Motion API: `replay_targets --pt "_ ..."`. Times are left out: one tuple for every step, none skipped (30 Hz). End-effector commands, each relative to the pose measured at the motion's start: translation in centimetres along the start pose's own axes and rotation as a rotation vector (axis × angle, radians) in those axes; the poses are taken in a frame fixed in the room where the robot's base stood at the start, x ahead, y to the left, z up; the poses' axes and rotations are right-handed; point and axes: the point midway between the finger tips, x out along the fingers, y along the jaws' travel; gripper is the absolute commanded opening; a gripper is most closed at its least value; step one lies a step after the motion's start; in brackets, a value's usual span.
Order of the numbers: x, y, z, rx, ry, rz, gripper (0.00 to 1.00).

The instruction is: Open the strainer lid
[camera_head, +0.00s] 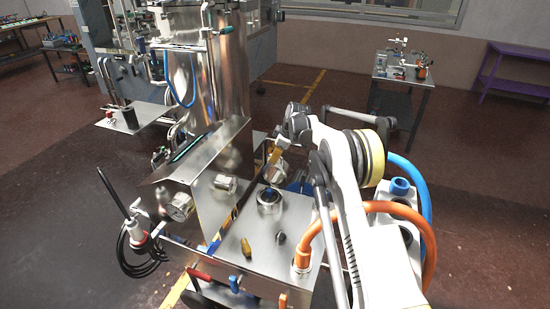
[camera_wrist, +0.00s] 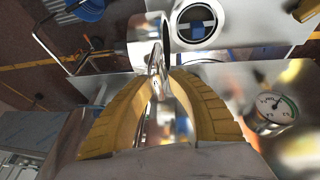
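My gripper (camera_wrist: 165,74) has two yellow fingers that curve toward each other, with a narrow gap between the tips. A shiny steel part (camera_wrist: 145,38), partly round, lies at and just beyond the fingertips. I cannot tell whether the fingers press on it. Beside it in the wrist view is a round steel opening (camera_wrist: 178,22) with a dark inside and something blue in it. In the head view my gripper (camera_head: 272,160) is over the steel machine, above a short steel cylinder with a dark top (camera_head: 270,208), which may be the strainer. I cannot make out its lid clearly.
A tall steel tank (camera_head: 218,80) stands behind. An orange hose (camera_head: 310,236) is at right.

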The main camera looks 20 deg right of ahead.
Motion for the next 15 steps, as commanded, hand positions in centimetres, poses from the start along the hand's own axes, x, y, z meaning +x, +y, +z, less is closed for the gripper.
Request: replay_targets --pt "0.0 0.0 0.0 0.000 0.000 0.000 0.34" --pt "0.0 0.0 0.0 0.000 0.000 0.000 0.34" --pt "0.0 0.0 0.0 0.000 0.000 0.000 0.34" --pt "0.0 0.0 0.0 0.000 0.000 0.000 0.34" --pt "0.0 0.0 0.0 0.000 0.000 0.000 0.34" --pt "0.0 0.0 0.0 0.000 0.000 0.000 0.34" --pt "0.0 0.0 0.0 0.000 0.000 0.000 0.34" --pt "0.0 0.0 0.0 0.000 0.000 0.000 0.34" --pt "0.0 0.0 0.0 0.000 0.000 0.000 0.34" --pt "-0.1 0.0 0.0 0.000 0.000 0.000 0.34" --pt "-0.2 0.0 0.0 0.000 0.000 0.000 0.34" --pt "-0.5 0.0 0.0 0.000 0.000 0.000 0.34" --pt "-0.7 0.0 0.0 0.000 0.000 0.000 0.34" --pt "-1.1 0.0 0.0 0.000 0.000 0.000 0.34" --pt "-1.7 0.0 0.0 0.001 0.000 0.000 0.34"
